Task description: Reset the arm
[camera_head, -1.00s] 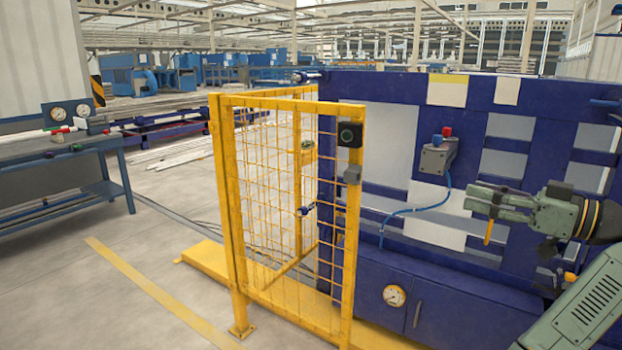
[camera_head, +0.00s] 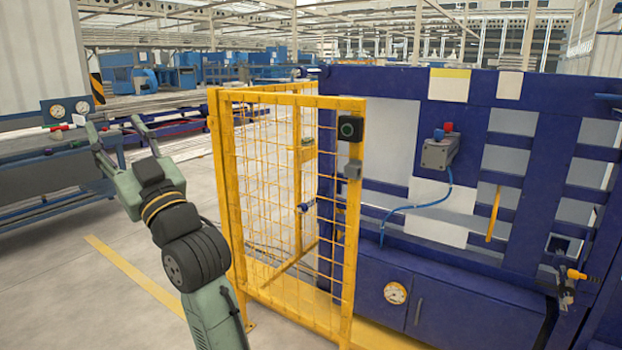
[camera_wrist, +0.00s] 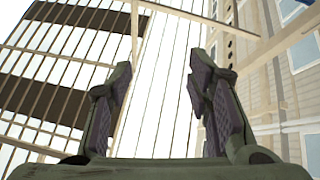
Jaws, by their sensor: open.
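My gripper (camera_head: 116,128) is raised at the left of the head view, in front of the grey workbench. Its two fingers are spread wide with nothing between them. In the wrist view the open fingers (camera_wrist: 162,85) point up towards the roof beams and bright skylights, and the space between them is empty. My arm rises from the bottom of the head view, left of the yellow mesh gate. No pipe is in my gripper.
The yellow mesh gate (camera_head: 228,190) stands right of my arm. Behind it is the blue machine frame (camera_head: 455,300) with a yellow handle (camera_head: 494,214) and a gauge (camera_head: 395,293). A workbench (camera_head: 45,165) is at the left. The floor between bench and gate is open.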

